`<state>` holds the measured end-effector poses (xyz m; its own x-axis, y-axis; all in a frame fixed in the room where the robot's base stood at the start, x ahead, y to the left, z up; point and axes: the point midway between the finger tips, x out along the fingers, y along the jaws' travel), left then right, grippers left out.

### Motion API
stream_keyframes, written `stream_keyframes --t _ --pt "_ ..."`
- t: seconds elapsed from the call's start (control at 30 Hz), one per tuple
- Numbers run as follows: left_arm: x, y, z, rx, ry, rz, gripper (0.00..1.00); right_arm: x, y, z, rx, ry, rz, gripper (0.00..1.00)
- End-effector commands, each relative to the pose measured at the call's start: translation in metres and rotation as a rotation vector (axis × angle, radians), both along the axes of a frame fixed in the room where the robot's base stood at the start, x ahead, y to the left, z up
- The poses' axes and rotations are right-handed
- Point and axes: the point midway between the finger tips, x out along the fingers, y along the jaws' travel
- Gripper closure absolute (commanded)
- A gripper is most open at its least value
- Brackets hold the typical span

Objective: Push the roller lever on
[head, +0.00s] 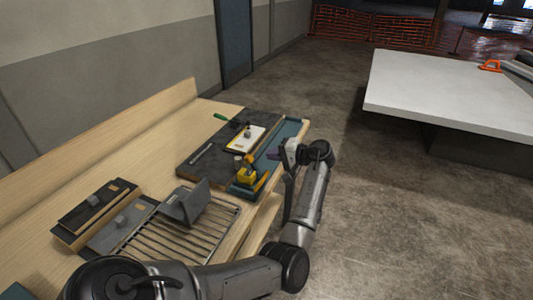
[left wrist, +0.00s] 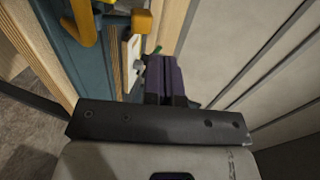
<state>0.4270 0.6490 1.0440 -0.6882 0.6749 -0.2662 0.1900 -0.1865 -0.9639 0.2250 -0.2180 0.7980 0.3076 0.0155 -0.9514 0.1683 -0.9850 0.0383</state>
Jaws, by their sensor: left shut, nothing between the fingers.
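A white plate (head: 252,141) with a small grey knob-like part (head: 247,133) sits on the dark panel of the console; this may be the roller lever, but it is too small to tell whether it is on. A white plate also shows in the left wrist view (left wrist: 131,58), just left of the fingers. A yellow device (head: 246,171) stands on the teal tray (head: 291,130). My left gripper (head: 273,155) has purple fingers, closed together and empty, above the tray's right side, apart from the white plate. Its fingers show in the left wrist view (left wrist: 163,78). My right gripper is not in view.
A green-handled tool (head: 223,117) lies behind the white plate. A wire rack (head: 178,236) with a grey angled block (head: 185,203) and dark boxes (head: 97,200) occupy the near wooden bench. A white table (head: 450,98) stands apart at right. Open floor lies between.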

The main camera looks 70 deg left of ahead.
Motion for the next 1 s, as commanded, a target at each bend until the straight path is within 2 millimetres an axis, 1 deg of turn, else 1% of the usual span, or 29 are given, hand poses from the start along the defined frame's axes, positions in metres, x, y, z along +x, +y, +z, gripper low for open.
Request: stream_keyframes --t 0.03,0.2,0.4,0.6,1.0 --pt "0.008 -0.007 0.005 0.0 -0.001 -0.003 1.0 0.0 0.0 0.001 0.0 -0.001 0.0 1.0" --pt "0.028 -0.027 0.02 0.0 -0.001 -0.002 1.0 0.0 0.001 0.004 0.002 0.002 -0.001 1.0" --pt "0.045 -0.044 0.032 -0.001 0.0 -0.002 1.0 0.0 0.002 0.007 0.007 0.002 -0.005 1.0" --pt "0.054 -0.053 0.038 0.0 0.0 -0.001 1.0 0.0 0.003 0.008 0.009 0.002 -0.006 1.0" --pt "0.055 -0.054 0.039 0.0 0.0 0.0 1.0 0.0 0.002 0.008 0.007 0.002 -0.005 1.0"
